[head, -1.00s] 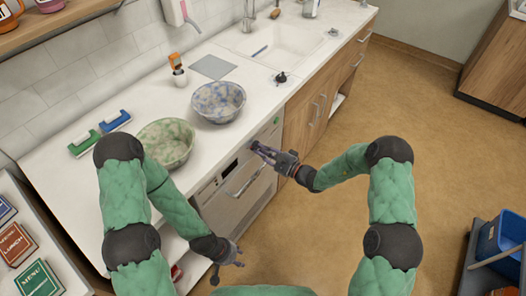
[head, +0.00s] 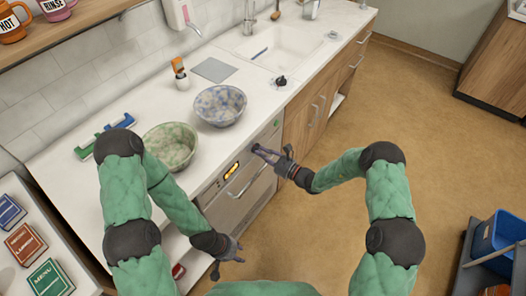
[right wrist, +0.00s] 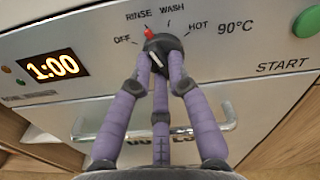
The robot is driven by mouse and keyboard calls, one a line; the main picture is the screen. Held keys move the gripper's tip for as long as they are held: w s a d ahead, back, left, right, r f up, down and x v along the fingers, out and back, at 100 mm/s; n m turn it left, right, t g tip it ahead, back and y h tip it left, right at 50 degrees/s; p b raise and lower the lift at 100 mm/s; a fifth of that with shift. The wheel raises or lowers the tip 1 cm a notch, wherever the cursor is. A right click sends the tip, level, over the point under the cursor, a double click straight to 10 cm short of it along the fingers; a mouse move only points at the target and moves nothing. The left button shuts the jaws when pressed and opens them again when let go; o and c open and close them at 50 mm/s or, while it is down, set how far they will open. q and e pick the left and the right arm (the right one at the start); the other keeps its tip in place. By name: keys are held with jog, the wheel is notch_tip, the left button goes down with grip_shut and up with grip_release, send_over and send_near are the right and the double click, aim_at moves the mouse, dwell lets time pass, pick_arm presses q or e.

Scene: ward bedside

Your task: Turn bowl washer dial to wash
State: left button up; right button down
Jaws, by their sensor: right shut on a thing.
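The lit display (right wrist: 52,67) reads 1:00. My right gripper (head: 258,150) has its purple fingers closed around the dial, and they hide its lower part. My left gripper (head: 238,252) hangs in front of the washer with its fingers apart, empty.
A green START button (right wrist: 307,22) sits right of the dial. A green mottled bowl (head: 170,147) and a blue mottled bowl (head: 219,105) stand on the counter (head: 258,97) above. The washer handle (right wrist: 210,128) juts out below the dial.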

jog(key=shift+r+m+p, duration=0.1)
jog(key=shift+m+p, duration=1.3)
jog(key=shift+m, duration=2.6)
jog(key=c, duration=1.2)
grip_release()
jog(key=shift+d, duration=0.1)
jog(key=v, duration=1.2)
